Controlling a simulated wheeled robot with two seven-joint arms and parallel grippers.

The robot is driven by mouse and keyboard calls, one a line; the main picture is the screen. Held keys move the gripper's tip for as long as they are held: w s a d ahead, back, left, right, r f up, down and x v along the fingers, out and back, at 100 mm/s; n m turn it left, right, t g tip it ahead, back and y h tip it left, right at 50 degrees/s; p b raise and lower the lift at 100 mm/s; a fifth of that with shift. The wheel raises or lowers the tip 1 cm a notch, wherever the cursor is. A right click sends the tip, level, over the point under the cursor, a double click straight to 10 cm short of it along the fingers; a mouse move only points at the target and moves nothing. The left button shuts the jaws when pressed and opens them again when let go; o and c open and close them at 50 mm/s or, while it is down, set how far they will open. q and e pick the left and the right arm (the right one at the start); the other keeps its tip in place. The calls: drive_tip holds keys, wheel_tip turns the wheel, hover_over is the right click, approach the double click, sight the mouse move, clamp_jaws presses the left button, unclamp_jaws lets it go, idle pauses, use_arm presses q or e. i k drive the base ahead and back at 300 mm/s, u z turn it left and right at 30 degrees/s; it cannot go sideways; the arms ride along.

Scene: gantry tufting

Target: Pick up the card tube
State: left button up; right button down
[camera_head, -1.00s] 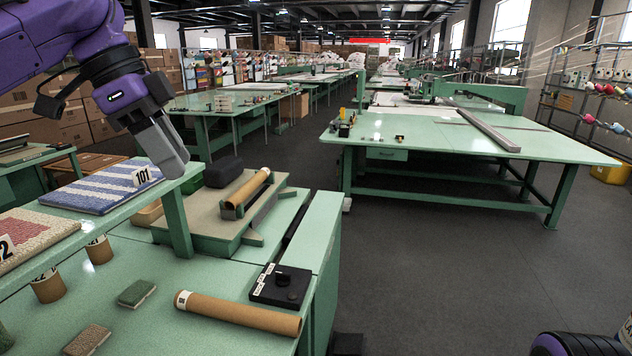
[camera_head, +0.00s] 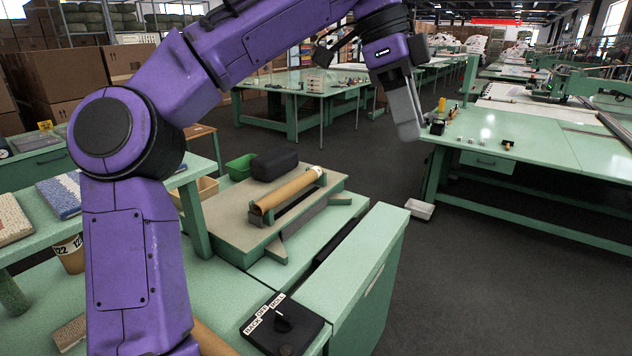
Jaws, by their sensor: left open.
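One brown card tube (camera_head: 288,190) lies in a dark green cradle (camera_head: 318,197) on the raised beige-topped stand. A second brown card tube (camera_head: 212,341) lies on the green bench at the bottom; only its right end shows, the rest hidden behind my purple left arm. My left gripper (camera_head: 408,125) points down in the air, to the right of and above the cradled tube in the picture. Its grey fingers overlap from this side, and it is open with nothing seen in it. My right gripper is out of view.
A black switch box (camera_head: 286,325) with a knob sits by the bench's right edge. A dark block (camera_head: 273,165) and a green bin (camera_head: 241,168) stand behind the cradle. Rug samples lie on a raised shelf at left.

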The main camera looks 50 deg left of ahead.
sight(262, 207)
drive_tip(key=u, duration=0.4)
drive_tip(key=i, duration=1.25)
drive_tip(key=u, duration=0.65)
